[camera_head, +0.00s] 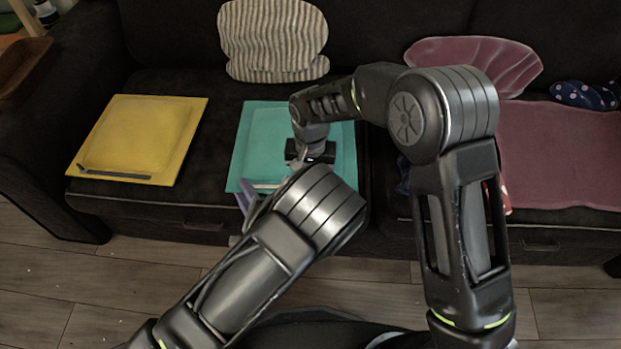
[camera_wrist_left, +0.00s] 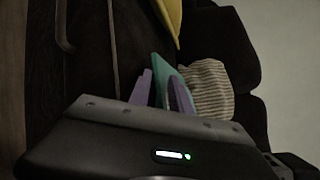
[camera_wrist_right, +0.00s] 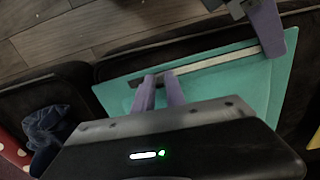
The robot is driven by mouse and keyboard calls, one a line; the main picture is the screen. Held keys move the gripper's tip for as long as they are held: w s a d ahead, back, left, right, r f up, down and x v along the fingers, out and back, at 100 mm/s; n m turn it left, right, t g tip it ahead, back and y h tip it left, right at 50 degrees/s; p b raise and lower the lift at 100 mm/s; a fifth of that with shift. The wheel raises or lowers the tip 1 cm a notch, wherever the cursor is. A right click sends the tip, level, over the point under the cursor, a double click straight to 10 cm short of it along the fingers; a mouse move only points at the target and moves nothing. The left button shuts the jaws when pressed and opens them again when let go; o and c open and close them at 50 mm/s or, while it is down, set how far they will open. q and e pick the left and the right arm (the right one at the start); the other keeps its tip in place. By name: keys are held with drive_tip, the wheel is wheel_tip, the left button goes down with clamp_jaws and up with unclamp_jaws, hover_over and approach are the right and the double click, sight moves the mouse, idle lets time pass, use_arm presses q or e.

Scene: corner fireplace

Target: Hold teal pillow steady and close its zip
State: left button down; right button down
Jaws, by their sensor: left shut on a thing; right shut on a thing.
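The teal pillow (camera_head: 252,135) lies flat on the sofa seat, partly covered by my right arm in the head view. Its zip, a pale strip (camera_wrist_right: 215,62), runs along the front edge. My left gripper (camera_head: 246,200), with purple fingers, is at the pillow's front left edge. In the left wrist view its fingers (camera_wrist_left: 160,80) stand on both sides of the teal edge, shut on it. My right gripper (camera_wrist_right: 160,78) is at the zip line, shut with its fingertips at one end of the pale strip. The zip pull itself is hidden between the fingers.
A yellow pillow (camera_head: 142,135) with a dark strip lies to the left on the seat. A striped cushion (camera_head: 272,40) leans on the backrest. A mauve cushion (camera_head: 475,60) and mauve cover (camera_head: 560,150) are at right. Wooden floor (camera_head: 60,290) lies in front.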

drive_tip(key=shift+a, duration=0.15)
idle(0.8)
drive_tip(key=a, duration=0.5)
drive_tip(key=w+a, duration=0.1)
drive_tip(key=a, duration=0.2)
drive_tip(key=c, duration=1.4)
unclamp_jaws()
drive_tip(key=shift+d, duration=0.1)
drive_tip(key=shift+o, duration=0.2)
wheel_tip(320, 180, up, 12)
